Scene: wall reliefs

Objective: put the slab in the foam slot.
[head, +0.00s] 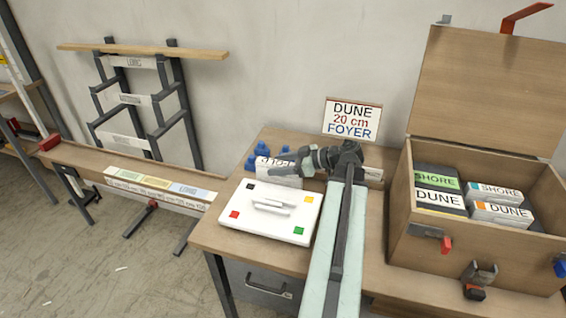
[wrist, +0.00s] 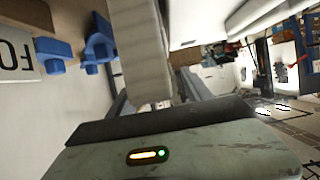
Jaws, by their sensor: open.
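A pale, lettered slab-like block (head: 268,175) stands on the bench behind a white board; its lettering looks inverted. I cannot be sure that it is the slab. My gripper (head: 284,168) points left, close against its right end and partly covering it; the jaws are open. I cannot tell whether they touch it. In the wrist view, a pale grey block (wrist: 145,50) rises close in front of my gripper's dark edge. Dark foam (head: 440,177) in the open wooden crate (head: 470,250) holds blocks lettered SHORE and DUNE; an empty slot is not clearly visible.
A white board (head: 268,228) with a handle and coloured corner squares lies on the bench. Blue pieces (head: 262,150) sit behind it. A sign (head: 352,119) reads DUNE, 20 cm, FOYER. Left are a low bench (head: 75,157) and rack (head: 150,115). The crate's lid (head: 490,90) stands open.

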